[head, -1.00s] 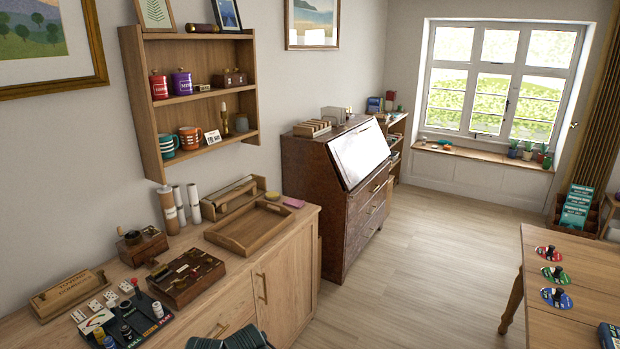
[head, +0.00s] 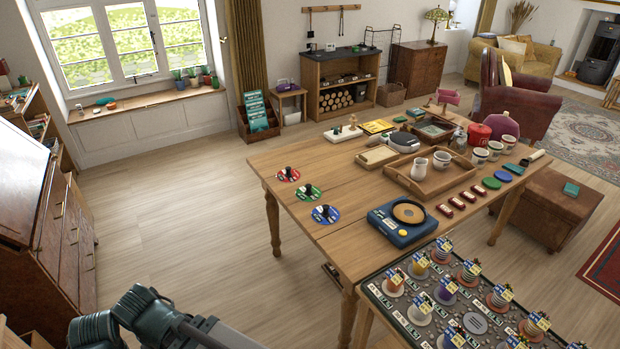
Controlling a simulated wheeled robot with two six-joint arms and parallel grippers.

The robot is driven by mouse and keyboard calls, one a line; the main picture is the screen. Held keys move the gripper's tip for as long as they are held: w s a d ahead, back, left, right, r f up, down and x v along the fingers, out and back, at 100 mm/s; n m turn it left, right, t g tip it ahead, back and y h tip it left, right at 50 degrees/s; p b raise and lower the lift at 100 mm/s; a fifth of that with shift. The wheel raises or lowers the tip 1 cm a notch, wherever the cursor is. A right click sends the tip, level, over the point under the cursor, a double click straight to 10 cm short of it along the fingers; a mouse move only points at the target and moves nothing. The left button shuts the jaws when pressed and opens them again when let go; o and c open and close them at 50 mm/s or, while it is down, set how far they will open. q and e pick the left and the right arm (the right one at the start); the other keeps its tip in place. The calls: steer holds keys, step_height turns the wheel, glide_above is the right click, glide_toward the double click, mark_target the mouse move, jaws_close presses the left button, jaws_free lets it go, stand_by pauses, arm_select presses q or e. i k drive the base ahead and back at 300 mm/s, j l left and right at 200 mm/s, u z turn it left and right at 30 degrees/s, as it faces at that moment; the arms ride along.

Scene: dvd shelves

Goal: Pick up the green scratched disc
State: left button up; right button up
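A green disc (head: 308,193) lies on the wooden table (head: 262,160) near its left edge, with a black knob-like piece standing at its middle. It sits between a red disc (head: 287,175) and a blue disc (head: 325,214), each with a similar black piece. A plain green round piece (head: 491,183) lies farther right on the same table. Scratches are too small to make out on any of them. Part of my arm shows at the bottom left, well short of the table.
A blue device with a round tan top (head: 408,211) stands right of the discs. A wooden tray (head: 404,181) holds a jug and mugs. A dark rack (head: 400,318) of cone-like items stands at the near right. The floor left of the table is clear.

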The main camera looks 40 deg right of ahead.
mark_target(307, 192)
steer(key=i+z, duration=0.25)
steer(key=i, duration=0.5)
steer(key=i+z, duration=0.2)
steer(key=z, duration=0.15)
steer(key=i+j+z, duration=0.2)
steer(key=z, duration=0.15)
steer(key=i+j+z, duration=0.1)
steer(key=z, duration=0.35)
steer(key=i+j+z, duration=0.1)
steer(key=z, duration=0.3)
steer(key=j+z, duration=0.2)
steer(key=z, duration=0.25)
steer(key=j+z, duration=0.2)
steer(key=z, duration=0.25)
steer(key=j+z, duration=0.4)
steer(key=i+j+z, duration=0.1)
steer(key=j+z, duration=0.45)
steer(key=z, duration=0.2)
steer(key=i+j, duration=0.1)
steer(key=j, duration=0.35)
steer(key=i, duration=0.05)
